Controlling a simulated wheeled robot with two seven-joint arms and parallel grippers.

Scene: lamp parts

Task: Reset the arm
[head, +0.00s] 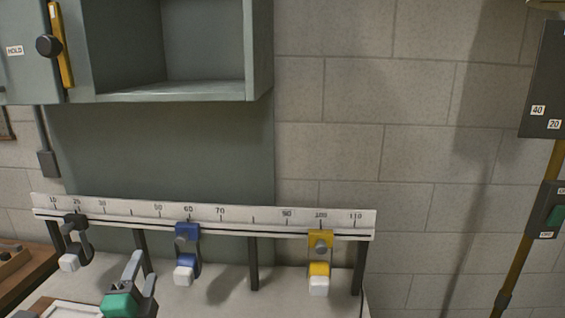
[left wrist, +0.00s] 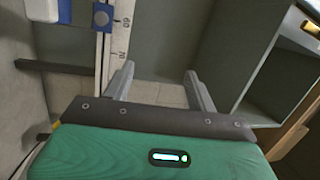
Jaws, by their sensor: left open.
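My left gripper (head: 143,270) is in the lower left of the head view, in front of the scale rail and between the dark slider and the blue slider. Its two grey fingers are apart with nothing between them. In the left wrist view the fingers (left wrist: 160,86) also stand open and empty above my green gripper body. No lamp part is in its grip. My right gripper is in neither view.
A white scale rail (head: 140,208) on dark posts carries a dark slider (head: 75,226) near 25, a blue slider (head: 187,236) at 60 and a yellow slider (head: 320,240) at 100. An open grey cabinet (head: 258,50) hangs above. A dark panel (head: 543,80) stands at right.

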